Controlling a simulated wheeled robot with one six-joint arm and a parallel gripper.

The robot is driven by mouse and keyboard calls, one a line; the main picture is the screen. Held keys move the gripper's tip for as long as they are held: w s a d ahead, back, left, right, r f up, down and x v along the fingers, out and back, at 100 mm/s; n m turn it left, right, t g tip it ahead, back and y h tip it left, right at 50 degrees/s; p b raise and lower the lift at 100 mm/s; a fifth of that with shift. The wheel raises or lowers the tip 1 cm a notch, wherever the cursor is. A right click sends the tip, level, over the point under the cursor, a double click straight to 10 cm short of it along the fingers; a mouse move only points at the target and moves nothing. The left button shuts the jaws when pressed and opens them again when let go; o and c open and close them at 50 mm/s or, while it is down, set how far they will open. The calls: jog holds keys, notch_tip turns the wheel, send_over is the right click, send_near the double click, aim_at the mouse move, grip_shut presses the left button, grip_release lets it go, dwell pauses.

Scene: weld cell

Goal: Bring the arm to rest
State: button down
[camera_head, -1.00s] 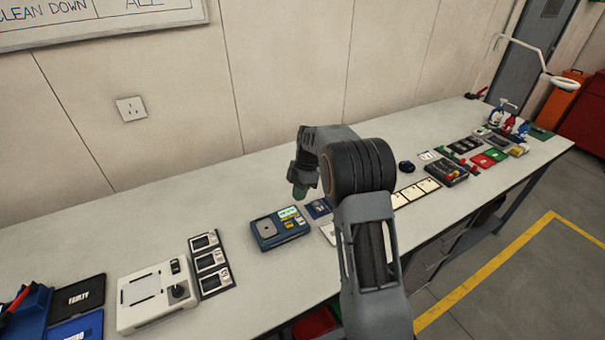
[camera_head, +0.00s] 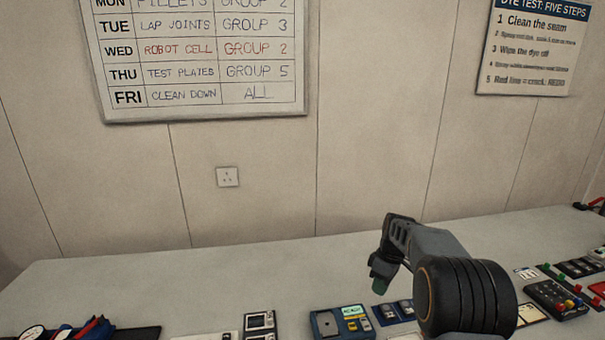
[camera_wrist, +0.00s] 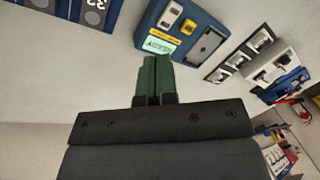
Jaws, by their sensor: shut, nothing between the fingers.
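My gripper (camera_head: 379,288) shows at the end of my bent grey arm in the head view, pointing down above the bench. In the wrist view its two green fingers (camera_wrist: 155,62) are together with nothing between them. The bench (camera_head: 200,275) lies below. A blue device with a small lit screen (camera_head: 340,322) sits on the bench to the left of the gripper. It also shows in the wrist view (camera_wrist: 178,35), just beyond the fingertips. The gripper appears apart from it and holds nothing.
A control box with coloured knobs (camera_head: 555,299) stands to the right of my arm. Dark-framed panels (camera_head: 259,325) lie to the left of the blue device. A wall socket (camera_head: 228,177) and a schedule board (camera_head: 200,112) are on the wall behind.

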jog(key=s+a+r+m+t, duration=0.2)
jog(key=s+m, duration=0.1)
jog(key=s, duration=0.5)
jog(key=s+a+r+m+t+h, duration=0.1)
jog(key=s+r+m+t, duration=0.1)
jog(key=s, duration=0.6)
jog(key=s+a+r+m+t+h, duration=0.1)
jog(key=s+r+m, duration=0.3)
jog(key=s, duration=0.4)
jog(key=shift+a+r+m+t, duration=0.15)
jog(key=shift+a+m+t, duration=0.4)
jog(key=shift+a, duration=0.3)
jog(key=shift+a, duration=0.1)
